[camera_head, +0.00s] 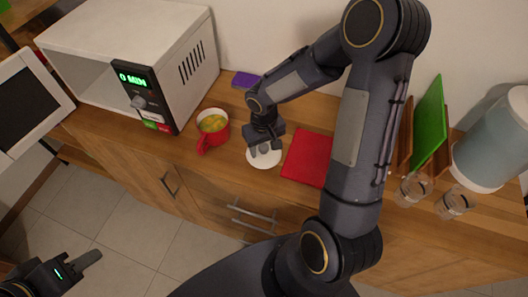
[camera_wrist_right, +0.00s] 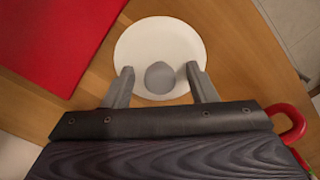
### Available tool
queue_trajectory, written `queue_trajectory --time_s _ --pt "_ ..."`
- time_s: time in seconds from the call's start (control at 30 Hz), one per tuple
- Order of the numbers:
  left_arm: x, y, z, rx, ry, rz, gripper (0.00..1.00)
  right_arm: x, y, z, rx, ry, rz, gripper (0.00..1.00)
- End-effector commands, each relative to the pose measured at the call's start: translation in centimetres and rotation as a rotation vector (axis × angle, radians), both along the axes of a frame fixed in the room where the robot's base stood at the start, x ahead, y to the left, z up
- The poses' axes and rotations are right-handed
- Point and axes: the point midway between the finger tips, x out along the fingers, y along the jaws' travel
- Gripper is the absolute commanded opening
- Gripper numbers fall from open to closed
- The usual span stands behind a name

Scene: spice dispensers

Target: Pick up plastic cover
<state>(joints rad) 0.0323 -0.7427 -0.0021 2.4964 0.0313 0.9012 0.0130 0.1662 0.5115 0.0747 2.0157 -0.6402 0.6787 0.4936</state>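The plastic cover (camera_head: 257,161) is a white round disc with a grey knob, lying on the wooden counter. In the right wrist view the cover (camera_wrist_right: 160,35) shows its knob in the middle. My right gripper (camera_head: 264,148) is directly over the cover. Its two fingers (camera_wrist_right: 161,87) are open, one on each side of the knob, with a gap visible on both sides. My left gripper (camera_head: 88,260) is at the lower left over the floor, away from the counter; its finger gap cannot be made out.
A red mug (camera_head: 212,128) with yellow-green contents stands left of the cover. A red cloth or mat (camera_head: 306,158) lies to its right. A white microwave (camera_head: 172,68) with its door open is at the left. A purple item (camera_head: 245,79), glasses (camera_head: 413,190) and green board (camera_head: 428,122) are on the counter.

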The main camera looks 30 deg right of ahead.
Motion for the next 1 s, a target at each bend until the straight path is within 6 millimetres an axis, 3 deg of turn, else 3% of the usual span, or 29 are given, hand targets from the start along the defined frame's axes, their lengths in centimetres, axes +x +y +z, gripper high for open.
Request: queue_trajectory --time_s 0.03,0.3,0.77,0.93,1.0 --pt "0.0 0.0 0.0 0.0 0.0 0.0 0.36 -0.2 0.0 -0.2 0.0 0.005 0.0 0.39" --pt "0.0 0.0 -0.1 0.0 0.0 0.0 0.36 -0.3 0.0 -0.4 0.001 0.01 0.0 0.05" --pt "0.0 0.0 -0.4 0.0 0.0 0.0 0.36 -0.5 -0.1 0.1 -0.001 0.015 -0.002 0.05" --pt "0.0 0.0 -1.0 0.0 0.0 0.0 0.36 -0.3 0.2 3.1 0.0 0.003 0.001 0.05" --pt "0.0 0.0 -1.2 0.0 0.0 0.0 0.36 -1.0 1.5 4.6 0.0 0.001 0.005 0.05"
